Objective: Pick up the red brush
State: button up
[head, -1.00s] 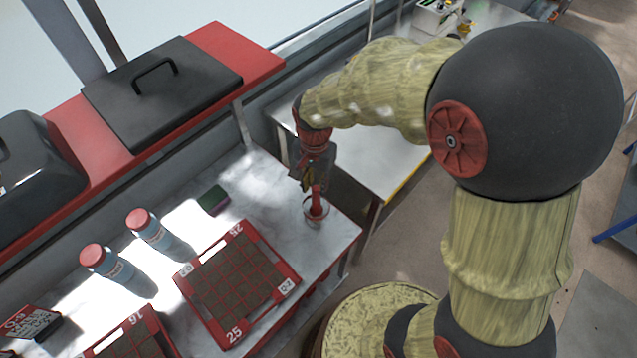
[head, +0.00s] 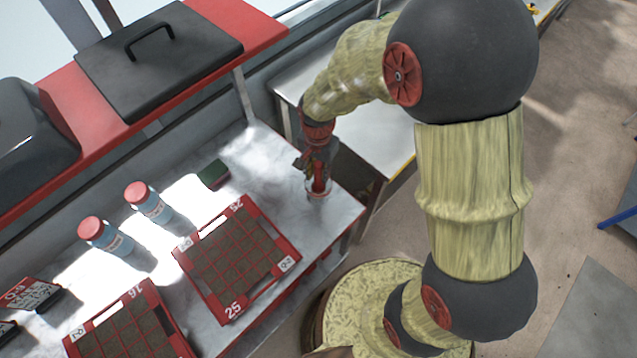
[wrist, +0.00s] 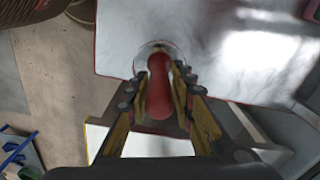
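The red brush (head: 319,179) stands handle up in a clear cup (head: 318,193) near the right end of the white table. In the wrist view the brush's red handle (wrist: 159,84) points toward the camera, and the cup's round rim (wrist: 143,54) shows beyond it. My gripper (head: 314,167) is down at the brush, just above the cup. In the wrist view its two fingers (wrist: 161,80) stand on either side of the handle, very close to it. I cannot tell whether both fingers press on it. The brush's lower end is hidden in the cup.
A seed tray (head: 213,307) with a red frame lies left of the cup, with another tray (head: 77,347) farther left. A green sponge (head: 213,174) and two blue bottles (head: 147,203) (head: 104,236) with red caps stand behind. A red shelf (head: 235,17) overhangs the back.

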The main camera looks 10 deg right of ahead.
aim_at(318, 179)
notch_tip(318, 179, down, 4)
jog(key=shift+r+b, duration=0.2)
jog(key=shift+b, duration=0.25)
jog(key=c, duration=0.3)
grip_shut()
